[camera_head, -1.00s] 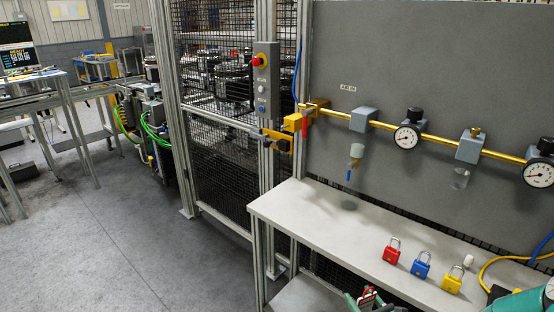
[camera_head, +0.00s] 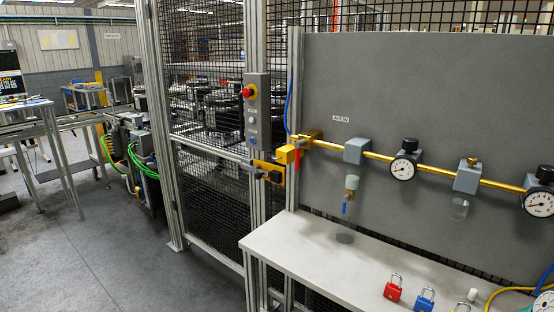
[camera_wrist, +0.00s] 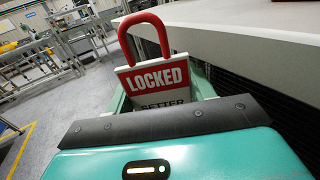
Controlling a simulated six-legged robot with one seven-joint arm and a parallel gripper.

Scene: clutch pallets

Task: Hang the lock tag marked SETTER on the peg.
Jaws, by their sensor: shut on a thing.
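The lock tag (camera_wrist: 158,78) shows in the wrist view. It has a red hook at the top and a white plate with a red band reading LOCKED. The word SETTER below is partly hidden by my gripper's body. My gripper (camera_wrist: 163,98) is shut on the tag's lower part, and the tag stands up from the jaws, hook upward. In the head view my gripper and the tag are out of frame. I cannot make out a peg clearly in either view.
A pale bench (camera_head: 300,247) stands before a grey panel (camera_head: 420,90) with a yellow air pipe and gauges. Red (camera_head: 393,288) and blue (camera_head: 425,299) padlocks sit on the bench. A mesh fence gate (camera_head: 205,130) with a yellow latch (camera_head: 268,168) is at its left. Open floor (camera_head: 120,255) lies further left.

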